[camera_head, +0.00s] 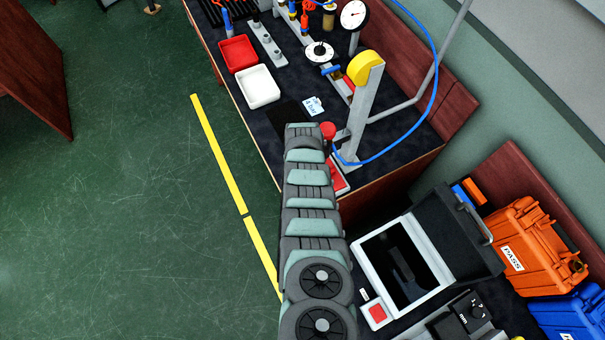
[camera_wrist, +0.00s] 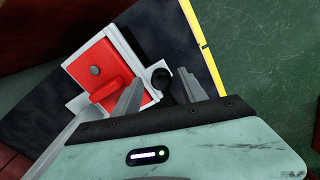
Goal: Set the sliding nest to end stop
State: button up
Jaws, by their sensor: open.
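The sliding nest appears to be the red block (camera_wrist: 104,72) with a grey round button, seated in a pale grey frame (camera_wrist: 128,50) in the wrist view. A black round knob (camera_wrist: 161,76) is beside its right edge. My gripper (camera_wrist: 159,80) is open, its two grey fingers on either side of the knob in the picture; I cannot tell whether they touch it. The left finger overlaps the red block's edge. In the head view, part of the red piece (camera_head: 339,181) shows beside my arm, at the bench's near end; my arm hides the gripper.
A grey post with a yellow cap (camera_head: 364,69) and a blue hose (camera_head: 437,80) stand close to my arm. A red tray (camera_head: 237,53) and white tray (camera_head: 258,86) lie farther along the bench. An open case (camera_head: 410,265) is at the lower right.

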notch_tip(320, 180, up, 2)
jog(key=shift+r+p, duration=0.15)
jog(key=shift+p, duration=0.55)
jog(key=shift+w+r, duration=0.1)
jog(key=shift+r, duration=2.2)
jog(key=shift+r, duration=0.1)
